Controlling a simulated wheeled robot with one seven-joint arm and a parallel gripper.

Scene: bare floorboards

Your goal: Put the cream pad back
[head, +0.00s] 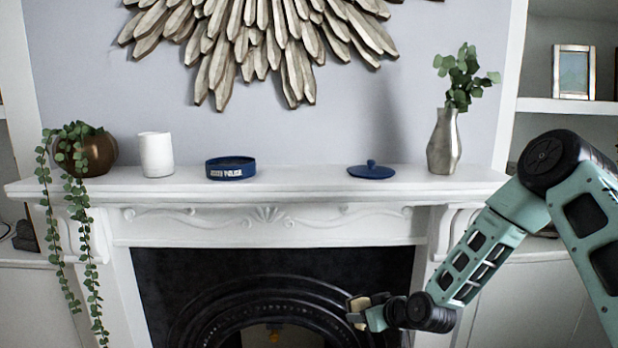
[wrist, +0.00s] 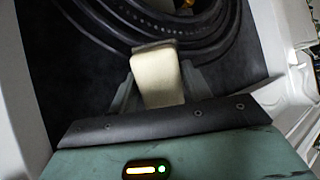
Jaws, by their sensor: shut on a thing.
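The cream pad (head: 355,306) is held at the tip of my gripper (head: 364,312), low in front of the dark fireplace opening and below the mantel shelf. In the wrist view the pad (wrist: 158,80) is a pale block standing out between the two grey fingers of my gripper (wrist: 158,92), which are shut on it. A round blue tin (head: 231,175) with white lettering sits on the mantel left of centre, with no lid on it. A blue lid with a knob (head: 371,171) lies apart on the mantel to the right. The inside of the tin is mostly hidden.
The white mantel shelf (head: 290,185) also holds a copper pot with a trailing plant (head: 100,154), a white cup (head: 156,155) and a silver vase with leaves (head: 444,142). Its middle, between tin and lid, is clear. A metallic sunburst (head: 265,45) hangs above.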

